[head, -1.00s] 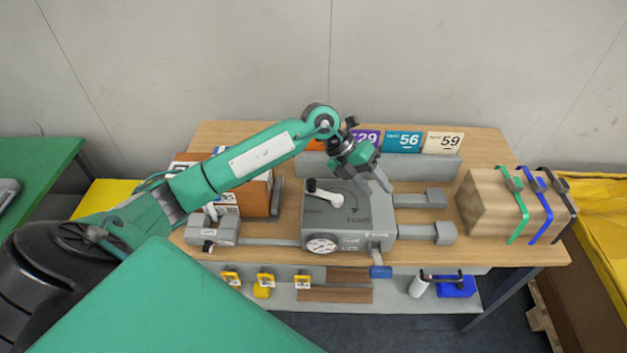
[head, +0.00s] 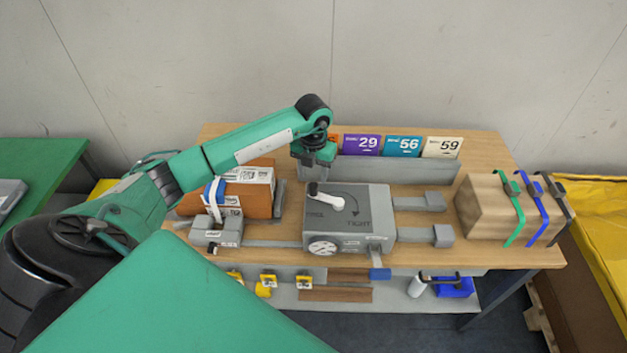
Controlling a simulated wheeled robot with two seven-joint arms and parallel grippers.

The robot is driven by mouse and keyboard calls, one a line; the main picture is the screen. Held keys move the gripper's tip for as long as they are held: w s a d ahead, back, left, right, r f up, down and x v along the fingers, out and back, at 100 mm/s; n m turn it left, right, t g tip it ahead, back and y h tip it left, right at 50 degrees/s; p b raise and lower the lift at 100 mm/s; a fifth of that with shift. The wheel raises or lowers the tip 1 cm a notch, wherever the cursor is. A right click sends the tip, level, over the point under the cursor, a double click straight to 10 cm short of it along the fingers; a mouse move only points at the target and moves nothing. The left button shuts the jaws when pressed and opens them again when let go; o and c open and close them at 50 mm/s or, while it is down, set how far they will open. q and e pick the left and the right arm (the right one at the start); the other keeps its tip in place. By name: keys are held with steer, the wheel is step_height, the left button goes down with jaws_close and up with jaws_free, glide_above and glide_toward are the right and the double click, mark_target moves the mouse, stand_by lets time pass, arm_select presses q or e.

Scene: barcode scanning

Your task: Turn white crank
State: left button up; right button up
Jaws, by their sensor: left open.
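The white crank (head: 328,198) lies on top of a grey box (head: 360,208) marked "TIGHT", its arm pointing to the upper left. A black knob (head: 313,188) stands at the crank's outer end. My left gripper (head: 316,170) is open and points down, just behind and above the black knob in the picture. Its fingers are small and dark here, and I cannot tell whether they touch the knob. My right gripper is not in view.
A cardboard box (head: 240,196) with a blue and white strap stands left of the grey box. Numbered cards (head: 402,146) stand behind it. A strapped brown block (head: 492,208) is at the right. Free wood lies between the block and the grey parts.

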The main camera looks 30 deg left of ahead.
mark_target(313, 185)
arm_select(q)
steer(key=shift+f+p, duration=0.7)
steer(key=shift+f, duration=2.1)
jaws_close()
